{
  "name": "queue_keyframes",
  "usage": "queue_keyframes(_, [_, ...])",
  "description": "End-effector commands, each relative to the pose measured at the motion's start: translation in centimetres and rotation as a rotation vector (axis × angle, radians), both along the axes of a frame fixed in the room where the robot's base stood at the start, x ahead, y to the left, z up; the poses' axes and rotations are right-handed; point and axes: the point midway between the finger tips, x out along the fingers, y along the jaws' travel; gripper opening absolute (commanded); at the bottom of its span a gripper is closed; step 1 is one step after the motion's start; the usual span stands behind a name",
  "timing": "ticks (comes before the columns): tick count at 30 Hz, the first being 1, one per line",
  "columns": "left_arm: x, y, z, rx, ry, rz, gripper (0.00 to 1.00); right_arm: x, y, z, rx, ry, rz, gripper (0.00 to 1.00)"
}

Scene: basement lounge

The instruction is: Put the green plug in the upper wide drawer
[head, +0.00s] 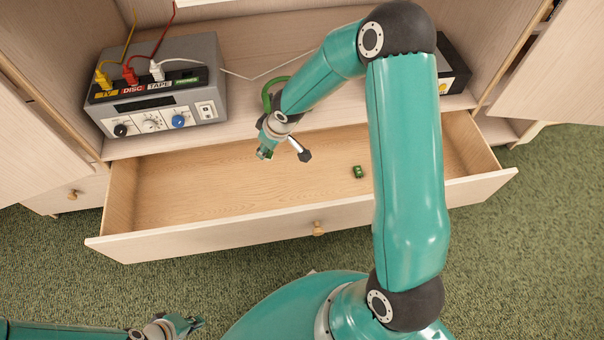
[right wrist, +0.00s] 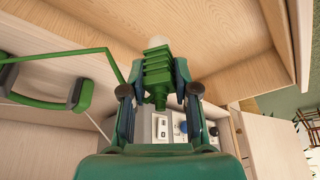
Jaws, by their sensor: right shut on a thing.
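My right gripper (head: 266,150) is shut on the green plug (right wrist: 158,72), which shows ridged and pale-tipped between its two fingers in the right wrist view. In the head view the plug is mostly hidden by the gripper. The gripper hangs over the left-middle part of the upper wide drawer (head: 200,238), which is pulled open. A green cable (head: 268,98) loops behind the gripper; it also shows at the left of the right wrist view (right wrist: 60,55). My left gripper (head: 192,323) is low over the carpet, in front of the drawer; its finger opening is unclear.
A grey box (head: 190,75) with yellow, red and white plugs stands on the shelf behind. A dark box (head: 453,70) stands at right. The drawer's left part is clear.

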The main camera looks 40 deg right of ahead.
Motion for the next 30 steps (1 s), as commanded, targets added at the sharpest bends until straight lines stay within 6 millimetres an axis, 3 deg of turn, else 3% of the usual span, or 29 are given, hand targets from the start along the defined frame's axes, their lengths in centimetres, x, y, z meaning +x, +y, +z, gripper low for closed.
queue_keyframes(3, [0.0, 0.0, 0.3, 0.0, 0.0, 0.0, 0.0, -0.8, -2.1, -2.7, 0.002, -0.009, 0.038, 0.0])
queue_keyframes(7, [0.0, 0.0, -0.9, 0.0, 0.0, 0.0, 0.0, -1.1, -2.9, -5.0, -0.001, -0.02, 0.061, 0.0])
queue_keyframes(24, [0.0, 0.0, -12.0, 0.0, 0.0, 0.0, 0.0, -1.0, -2.8, -17.2, -0.001, -0.022, 0.064, 0.0])
queue_keyframes(30, [0.0, 0.0, -13.8, 0.0, 0.0, 0.0, 0.0, -1.0, -2.8, -19.1, -0.002, -0.022, 0.063, 0.0])
